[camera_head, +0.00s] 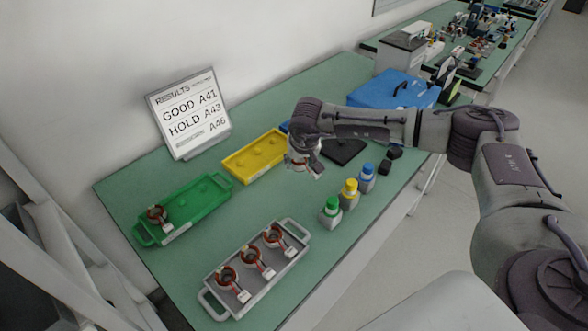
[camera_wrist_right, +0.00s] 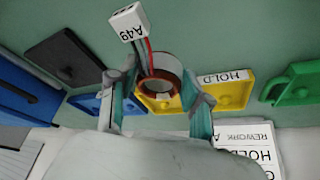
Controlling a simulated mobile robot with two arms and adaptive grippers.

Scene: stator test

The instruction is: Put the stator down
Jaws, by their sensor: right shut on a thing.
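My right gripper (camera_head: 304,168) is above the green table, between the yellow tray (camera_head: 238,172) and the dark flat pad (camera_head: 345,151). In the right wrist view its two fingers (camera_wrist_right: 157,112) are shut on a stator (camera_wrist_right: 158,72), a copper-and-steel ring with wires and a white tag reading A49. The yellow tray, labelled HOLD, shows behind the stator in that view (camera_wrist_right: 236,92); its visible wells look empty. The green tray (camera_head: 190,214) holds one stator (camera_head: 157,214) at its left end. The left gripper is not in view.
A grey tray (camera_head: 209,299) with three stators stands in front. Green (camera_head: 331,211), yellow (camera_head: 349,194) and blue-capped bottles (camera_head: 367,178) stand to its right. A results board (camera_head: 190,115) stands behind the trays, and a blue case (camera_head: 390,91) sits at the back.

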